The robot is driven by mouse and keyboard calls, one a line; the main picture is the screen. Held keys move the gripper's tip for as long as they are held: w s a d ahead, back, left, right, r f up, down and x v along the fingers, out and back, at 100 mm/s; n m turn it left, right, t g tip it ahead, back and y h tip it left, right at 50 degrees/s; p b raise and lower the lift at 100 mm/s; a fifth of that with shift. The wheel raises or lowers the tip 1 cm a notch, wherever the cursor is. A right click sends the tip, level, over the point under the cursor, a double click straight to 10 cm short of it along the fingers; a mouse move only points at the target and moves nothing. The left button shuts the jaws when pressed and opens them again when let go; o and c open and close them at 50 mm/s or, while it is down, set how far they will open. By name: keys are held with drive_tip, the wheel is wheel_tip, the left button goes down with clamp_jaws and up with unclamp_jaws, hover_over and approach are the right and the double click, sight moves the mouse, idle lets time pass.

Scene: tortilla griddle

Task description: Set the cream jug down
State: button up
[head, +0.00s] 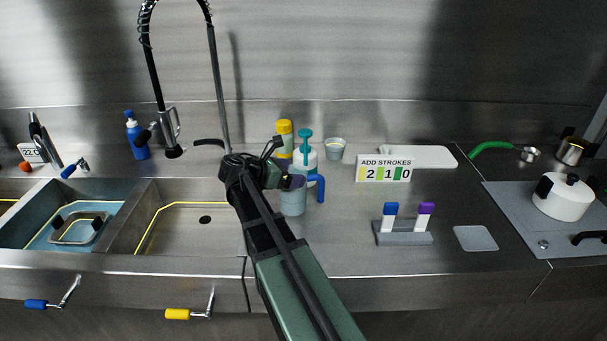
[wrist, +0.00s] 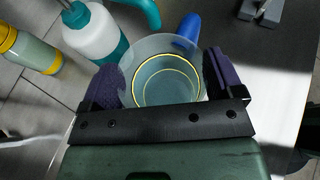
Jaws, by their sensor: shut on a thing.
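The jug (head: 293,202) is a grey-blue vessel with a blue handle on its right, standing upright over the counter just right of the sink. In the wrist view the jug (wrist: 165,62) is seen from above, with yellow rings inside and its blue handle (wrist: 187,30) on the far side. My gripper (head: 288,183) is shut on it; in the wrist view the purple pads of my gripper (wrist: 170,80) press on its two sides. I cannot tell whether its base touches the counter.
A teal-and-white pump bottle (head: 306,153) and a yellow-topped bottle (head: 285,135) stand close behind the jug. A sign (head: 384,169) and a grey rack (head: 403,233) are to the right. The sink (head: 190,225) lies left. Counter in front of the jug is clear.

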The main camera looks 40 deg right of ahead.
sight(305, 173)
drive_tip(key=d, duration=0.4)
drive_tip(key=shift+s, duration=0.35)
drive_tip(key=shift+d+f+b, duration=0.25)
drive_tip(key=shift+f+b, duration=0.45)
drive_tip(key=shift+a, duration=0.1)
